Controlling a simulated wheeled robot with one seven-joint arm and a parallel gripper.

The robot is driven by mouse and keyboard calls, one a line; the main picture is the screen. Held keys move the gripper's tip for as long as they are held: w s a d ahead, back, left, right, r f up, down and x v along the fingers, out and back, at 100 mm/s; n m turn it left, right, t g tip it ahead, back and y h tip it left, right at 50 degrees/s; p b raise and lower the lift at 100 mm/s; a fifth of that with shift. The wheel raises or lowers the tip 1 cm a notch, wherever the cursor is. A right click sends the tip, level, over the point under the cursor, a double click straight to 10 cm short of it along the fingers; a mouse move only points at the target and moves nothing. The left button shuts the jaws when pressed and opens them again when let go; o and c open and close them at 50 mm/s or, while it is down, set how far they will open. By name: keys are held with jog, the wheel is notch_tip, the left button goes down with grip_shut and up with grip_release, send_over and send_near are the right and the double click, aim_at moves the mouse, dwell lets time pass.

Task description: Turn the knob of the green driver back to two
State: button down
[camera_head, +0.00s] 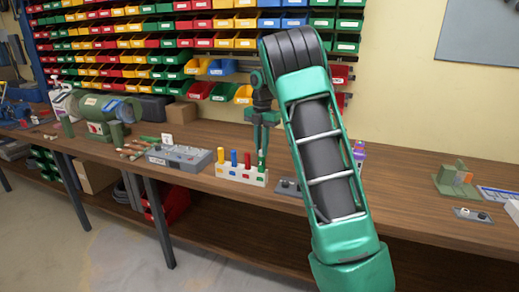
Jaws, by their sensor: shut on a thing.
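A white socket box (229,176) stands near the front edge of the workbench, with coloured marks on its front. A yellow driver (221,156), a blue driver (234,158) and a red driver (247,159) stand upright in it. The green driver (262,164) stands at the box's right end. My gripper (263,147) points down over the green driver and is shut on its upper part. The fingers hide the top of the driver. The knob's setting is too small to read.
A grey panel box (180,157) lies left of the socket box. A green machine (97,110) and a brown carton (180,113) stand farther left and back. A green fixture (456,182) is at the right. Rows of coloured bins fill the back wall. My arm hides part of the bench.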

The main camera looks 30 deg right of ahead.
aim_at(261, 150)
jog(key=c, duration=1.7)
grip_release()
jog(key=shift+o, duration=0.2)
jog(key=shift+r, duration=0.1)
notch_tip(261, 150, up, 11)
jog(key=shift+f, duration=0.2)
jog(key=s+a+m, duration=0.2)
jog(key=s+m, duration=0.6)
jog(key=s, duration=0.2)
jog(key=s+a+m, duration=0.3)
jog(key=s+m, duration=0.4)
jog(key=s, duration=0.3)
jog(key=s+a+f+m, duration=0.1)
jog(key=s+f+m, duration=0.3)
jog(key=s, duration=0.4)
jog(key=s+f+m, duration=0.4)
jog(key=s+m, duration=0.1)
jog(key=s, duration=0.4)
jog(key=s+a+f+m, duration=0.1)
jog(key=s+f+m, duration=0.3)
jog(key=s, duration=0.4)
jog(key=shift+s+a+f+m, duration=0.15)
jog(key=shift+a+m, duration=0.2)
jog(key=shift+m, duration=0.45)
